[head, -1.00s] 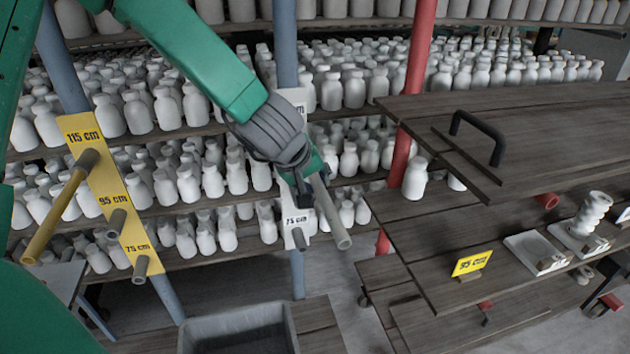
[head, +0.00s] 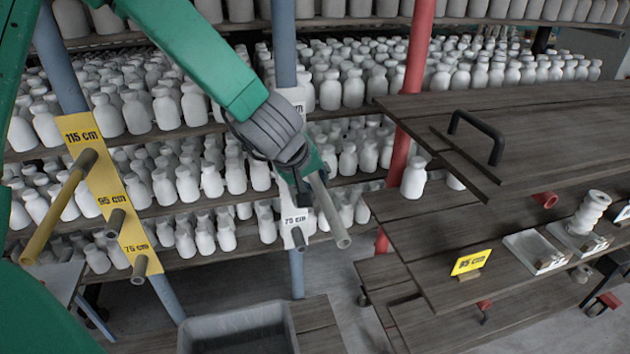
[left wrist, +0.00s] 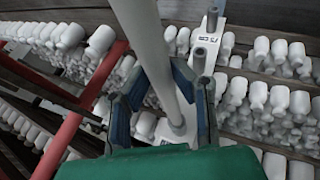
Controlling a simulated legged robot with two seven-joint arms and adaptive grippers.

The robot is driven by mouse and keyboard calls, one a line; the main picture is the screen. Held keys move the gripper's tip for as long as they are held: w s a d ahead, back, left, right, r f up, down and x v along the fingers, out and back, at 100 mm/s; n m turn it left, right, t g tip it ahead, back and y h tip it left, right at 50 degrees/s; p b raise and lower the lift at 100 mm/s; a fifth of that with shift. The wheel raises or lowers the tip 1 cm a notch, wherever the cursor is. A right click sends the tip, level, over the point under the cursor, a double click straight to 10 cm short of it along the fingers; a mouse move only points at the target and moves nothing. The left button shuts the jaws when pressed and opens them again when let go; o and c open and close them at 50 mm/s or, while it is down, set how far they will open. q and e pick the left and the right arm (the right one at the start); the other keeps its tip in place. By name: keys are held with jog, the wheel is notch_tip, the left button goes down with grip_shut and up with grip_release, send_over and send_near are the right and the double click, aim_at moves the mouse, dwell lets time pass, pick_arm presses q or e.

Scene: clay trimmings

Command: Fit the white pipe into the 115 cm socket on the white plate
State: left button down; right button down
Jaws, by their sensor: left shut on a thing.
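The white plate (head: 291,232) hangs on the middle blue post, largely covered by my left arm and gripper. Its 75 cm label and lowest socket show below the gripper; its top label is partly hidden. My left gripper (head: 306,190) is shut on the white pipe (head: 330,212), in front of the plate. The pipe's near end points down to the right, toward the camera; its far end is hidden there. In the left wrist view, the pipe (left wrist: 157,50) runs between the fingers toward the plate (left wrist: 222,22). I cannot tell whether its end is inside a socket. My right gripper is not in view.
A yellow plate (head: 107,192) on the left post holds a yellow pipe (head: 55,215) at its 115 cm socket. Shelves of white bottles stand behind. A wooden bench (head: 400,232) with a handled board is at right; a grey bin (head: 190,335) is below.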

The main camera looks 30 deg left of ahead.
pick_arm(q)
jog(key=shift+w+a, duration=0.7)
jog(key=shift+a, duration=0.1)
dwell(0.6)
jog(key=shift+w+a, duration=0.2)
jog(key=shift+a, duration=0.05)
jog(key=shift+w+a, duration=0.6)
jog(key=shift+a, duration=0.1)
jog(key=shift+w+a, duration=0.2)
jog(key=shift+a, duration=0.05)
jog(key=shift+w+a, duration=1.4)
jog(key=shift+a, duration=0.2)
jog(key=c, duration=1.3)
grip_release()
jog(key=shift+s+r, duration=0.1)
